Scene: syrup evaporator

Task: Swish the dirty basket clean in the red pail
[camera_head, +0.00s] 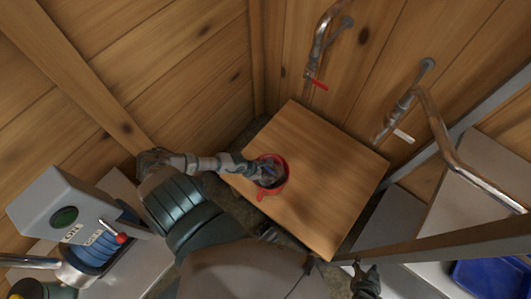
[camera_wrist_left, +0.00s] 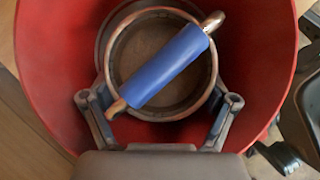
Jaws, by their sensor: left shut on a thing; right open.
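The red pail (camera_head: 283,186) stands on the wooden table top (camera_head: 325,190), near its left edge. In the left wrist view the red pail (camera_wrist_left: 50,85) surrounds a round metal basket (camera_wrist_left: 126,62) with a blue handle (camera_wrist_left: 168,65) across its top. My left gripper (camera_wrist_left: 160,110) reaches into the pail with one finger on each side of the basket and is shut on it. In the head view my left gripper (camera_head: 262,172) hides most of the pail's inside, so the basket's dirt cannot be judged. My right gripper (camera_head: 366,281) is open and empty, low in front of the table.
Pipes with a red lever (camera_head: 317,84) and a white lever (camera_head: 403,135) come from the back wall. A grey machine (camera_head: 62,217) stands at the left. A blue bin (camera_head: 490,275) is at the lower right. The table right of the pail is clear.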

